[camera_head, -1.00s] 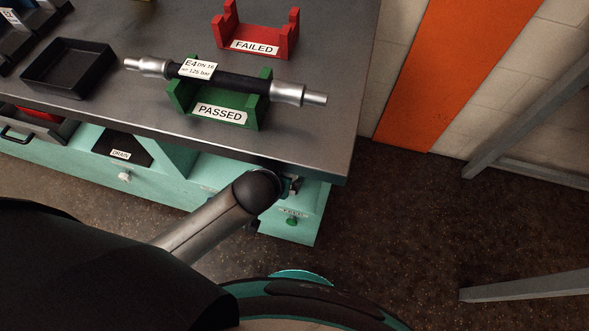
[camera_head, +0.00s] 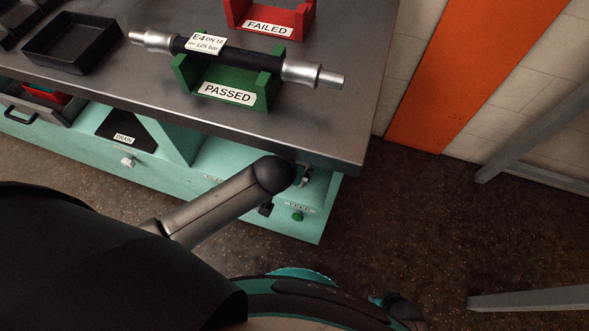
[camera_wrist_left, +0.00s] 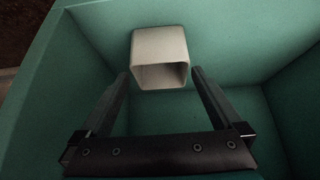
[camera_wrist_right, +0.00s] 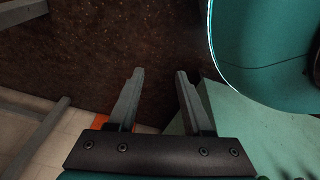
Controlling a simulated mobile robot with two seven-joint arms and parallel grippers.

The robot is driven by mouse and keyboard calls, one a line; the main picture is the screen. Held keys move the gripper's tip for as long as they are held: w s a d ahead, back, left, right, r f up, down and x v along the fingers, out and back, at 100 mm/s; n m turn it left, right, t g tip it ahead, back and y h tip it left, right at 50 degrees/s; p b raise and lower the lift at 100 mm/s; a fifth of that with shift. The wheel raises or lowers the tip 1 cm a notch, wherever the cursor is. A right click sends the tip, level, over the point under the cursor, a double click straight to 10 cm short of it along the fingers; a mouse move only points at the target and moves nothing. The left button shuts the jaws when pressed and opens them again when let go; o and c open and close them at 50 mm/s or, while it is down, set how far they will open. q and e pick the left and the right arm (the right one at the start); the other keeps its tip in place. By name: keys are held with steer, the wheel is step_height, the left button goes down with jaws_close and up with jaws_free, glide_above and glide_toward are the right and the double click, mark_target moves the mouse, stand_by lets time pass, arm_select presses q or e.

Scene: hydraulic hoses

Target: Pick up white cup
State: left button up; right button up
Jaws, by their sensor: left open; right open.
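The white cup (camera_wrist_left: 160,50) shows in the left wrist view as a squarish, hollow, off-white vessel with its opening toward the camera. It is inside a teal compartment, near the back wall. My left gripper (camera_wrist_left: 160,73) is open, with one fingertip near each side of the cup's opening. It is not closed on the cup, and I cannot tell whether the tips touch it. In the head view the cup and left gripper are hidden beneath the bench. My right gripper (camera_wrist_right: 160,72) is open and empty above the dark floor.
The teal compartment walls (camera_wrist_left: 75,90) surround the left gripper closely. The bench top (camera_head: 160,95) overhangs my left arm and carries a green PASSED stand (camera_head: 225,95) with a hose, a red FAILED stand (camera_head: 268,20) and a black tray (camera_head: 75,45).

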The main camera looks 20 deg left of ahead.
arm_select(q)
steer(key=shift+b+x, duration=0.85)
steer(key=shift+x, duration=0.45)
steer(key=shift+w+f+b, duration=0.35)
steer(key=shift+f+b, duration=0.1)
steer(key=shift+f, duration=0.2)
arm_select(e)
steer(key=w+a+r, duration=0.3)
steer(key=shift+w+r, duration=0.3)
steer(key=shift+r, duration=0.1)
arm_select(q)
steer(key=shift+c, duration=0.3)
steer(key=c, duration=1)
steer(key=shift+r, duration=0.15)
